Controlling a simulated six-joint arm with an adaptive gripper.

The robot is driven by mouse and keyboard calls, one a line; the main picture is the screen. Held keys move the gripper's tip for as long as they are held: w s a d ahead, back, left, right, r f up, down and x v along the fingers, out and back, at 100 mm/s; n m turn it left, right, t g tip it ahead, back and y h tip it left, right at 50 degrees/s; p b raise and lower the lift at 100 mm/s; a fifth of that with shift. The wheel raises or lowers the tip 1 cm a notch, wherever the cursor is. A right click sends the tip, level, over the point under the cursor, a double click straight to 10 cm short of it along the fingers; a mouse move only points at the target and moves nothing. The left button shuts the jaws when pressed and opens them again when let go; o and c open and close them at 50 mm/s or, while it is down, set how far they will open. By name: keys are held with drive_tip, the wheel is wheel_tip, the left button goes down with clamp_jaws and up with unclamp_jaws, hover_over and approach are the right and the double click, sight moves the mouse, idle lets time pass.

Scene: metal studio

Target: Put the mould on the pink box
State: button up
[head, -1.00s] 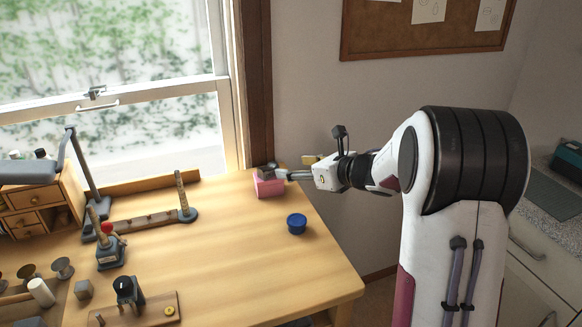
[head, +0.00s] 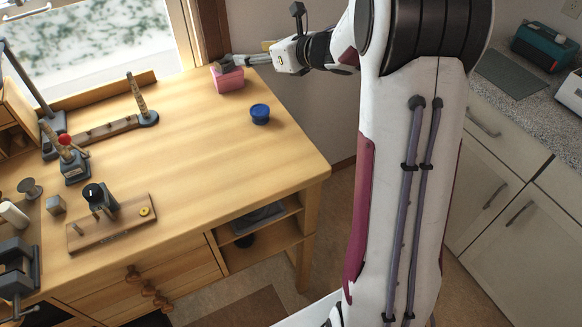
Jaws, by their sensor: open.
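The pink box (head: 229,82) stands near the back right of the wooden workbench. A small dark grey block, which looks like the mould (head: 224,66), sits on top of the pink box. My gripper (head: 237,61) reaches in from the right, with its fingers at the right side of the grey block. The gripper is open. At this size I cannot tell whether a finger still touches the block.
A blue round container (head: 260,114) stands on the bench (head: 215,150) in front of the box. A ring-stick stand (head: 147,112), a clamp tool with a red ball (head: 70,160) and a wooden board (head: 112,224) lie to the left. The bench's front right is clear.

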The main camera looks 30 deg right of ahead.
drive_tip(key=s+d+r+m+h, duration=0.1)
drive_tip(key=s+r+m+h, duration=0.35)
drive_tip(key=r+m, duration=0.45)
drive_tip(key=s+r+m+g+h, duration=0.1)
drive_tip(key=s+m+h, duration=0.3)
drive_tip(key=s+m, duration=0.8)
drive_tip(key=s+a+f+m+g+y, duration=0.1)
drive_tip(key=s+a+f+m+g, duration=0.1)
drive_tip(key=s+m, duration=0.4)
drive_tip(key=s+a+f+m+g+y, duration=0.1)
drive_tip(key=s+a+f+m, duration=0.3)
drive_tip(key=s, duration=0.7)
drive_tip(key=s+a+f+m+g+y, duration=0.2)
drive_tip(key=s+a+f+m+g, duration=0.1)
drive_tip(key=s+a+m, duration=0.4)
drive_tip(key=shift+s+f+m, duration=0.2)
drive_tip(key=shift+s+m, duration=0.55)
drive_tip(key=shift+m, duration=0.05)
